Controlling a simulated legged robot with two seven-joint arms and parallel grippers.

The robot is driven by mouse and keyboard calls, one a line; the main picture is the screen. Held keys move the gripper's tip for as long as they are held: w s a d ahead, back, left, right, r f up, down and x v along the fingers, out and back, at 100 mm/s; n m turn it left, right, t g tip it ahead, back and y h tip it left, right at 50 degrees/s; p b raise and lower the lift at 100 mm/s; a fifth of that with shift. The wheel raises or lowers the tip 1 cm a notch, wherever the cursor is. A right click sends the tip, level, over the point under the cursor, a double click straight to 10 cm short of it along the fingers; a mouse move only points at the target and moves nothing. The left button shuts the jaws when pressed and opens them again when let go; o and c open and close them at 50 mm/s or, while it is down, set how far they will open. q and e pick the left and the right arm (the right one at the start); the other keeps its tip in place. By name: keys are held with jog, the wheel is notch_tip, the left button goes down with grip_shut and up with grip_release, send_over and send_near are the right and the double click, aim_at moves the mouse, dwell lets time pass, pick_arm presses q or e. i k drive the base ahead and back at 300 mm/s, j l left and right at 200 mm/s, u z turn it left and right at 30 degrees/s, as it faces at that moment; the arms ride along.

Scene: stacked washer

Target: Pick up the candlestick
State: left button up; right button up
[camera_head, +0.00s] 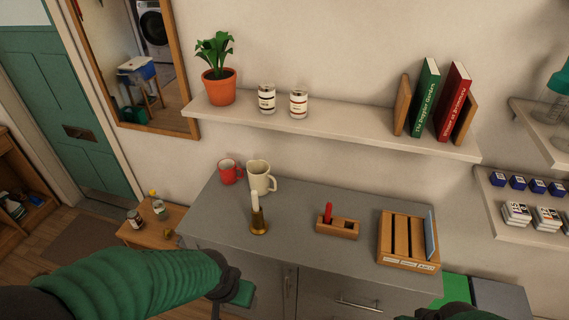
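The candlestick (258,220) is brass-coloured and holds a pale candle (255,200). It stands upright on the grey cabinet top (300,204), near its front left. My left arm is green and comes in from the left. The part of my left gripper (232,294) that shows is in front of the cabinet, below the candlestick in the picture and apart from it. Its fingers are mostly hidden or cut off, so its opening cannot be judged. Part of my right arm shows at the bottom right, with its fingers out of frame.
A wall shelf (330,127) hangs above.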

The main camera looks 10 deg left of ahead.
aim_at(258, 226)
jog(key=i+j, duration=0.1)
jog(key=j, duration=0.3)
jog(key=i+j, duration=0.15)
jog(key=j, duration=0.25)
jog(key=i+j, duration=0.1)
jog(key=j, duration=0.35)
jog(key=i+j+u, duration=0.1)
jog(key=j, duration=0.3)
jog(key=i+j, duration=0.15)
jog(key=j, duration=0.25)
jog(key=i+j, duration=0.1)
jog(key=j, duration=0.3)
jog(key=i+j, duration=0.15)
jog(key=j, duration=0.25)
